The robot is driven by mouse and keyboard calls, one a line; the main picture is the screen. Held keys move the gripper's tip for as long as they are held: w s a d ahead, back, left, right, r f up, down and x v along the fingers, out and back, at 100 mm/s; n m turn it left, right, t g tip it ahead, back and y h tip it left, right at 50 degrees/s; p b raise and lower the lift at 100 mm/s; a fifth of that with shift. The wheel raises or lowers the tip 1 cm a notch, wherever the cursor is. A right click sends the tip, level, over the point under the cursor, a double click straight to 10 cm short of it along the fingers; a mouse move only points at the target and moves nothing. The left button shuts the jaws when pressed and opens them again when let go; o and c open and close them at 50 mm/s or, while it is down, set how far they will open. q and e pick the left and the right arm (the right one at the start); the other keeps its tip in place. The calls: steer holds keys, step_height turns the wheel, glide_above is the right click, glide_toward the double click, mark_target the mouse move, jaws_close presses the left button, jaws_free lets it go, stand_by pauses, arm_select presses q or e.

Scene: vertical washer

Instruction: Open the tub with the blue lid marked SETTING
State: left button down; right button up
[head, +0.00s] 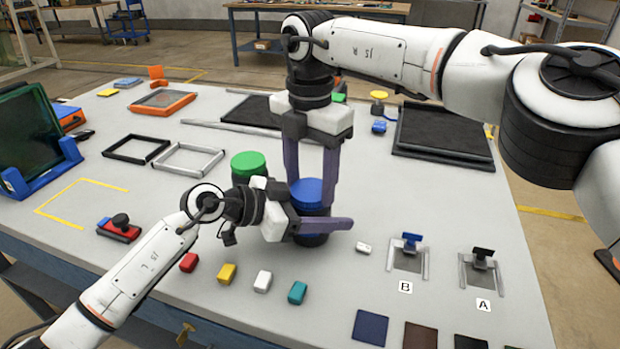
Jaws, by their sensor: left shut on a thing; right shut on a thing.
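A tub with a blue lid (310,192) and a dark body (312,240) stands upright on the table in the middle of the head view. No SETTING marking is readable on it from here. My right gripper (311,195) points straight down from above and is shut on the blue lid, one finger on each side. My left gripper (330,223) comes in level from the left and is shut on the tub's body below the lid. Its near finger hides part of the tub. The lid appears to sit on the body; I cannot tell whether it is loose.
A green-lidded tub (249,163) stands close behind my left wrist. Small coloured blocks, including a yellow one (227,273), lie in front of my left arm. Fixtures marked B (408,258) and A (481,270) stand to the right. A black tray (440,130) lies behind.

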steer(key=n, duration=0.3)
steer(key=o, duration=1.1)
steer(key=shift+o, duration=0.2)
steer(key=shift+r, duration=0.1)
step_height(320, 180, up, 4)
steer(key=shift+r, duration=0.15)
steer(key=shift+c, duration=0.2)
step_height(320, 180, up, 3)
steer(key=m, duration=0.3)
steer(key=shift+r, duration=0.2)
steer(key=shift+f, duration=3.95)
steer(key=shift+c, duration=0.5)
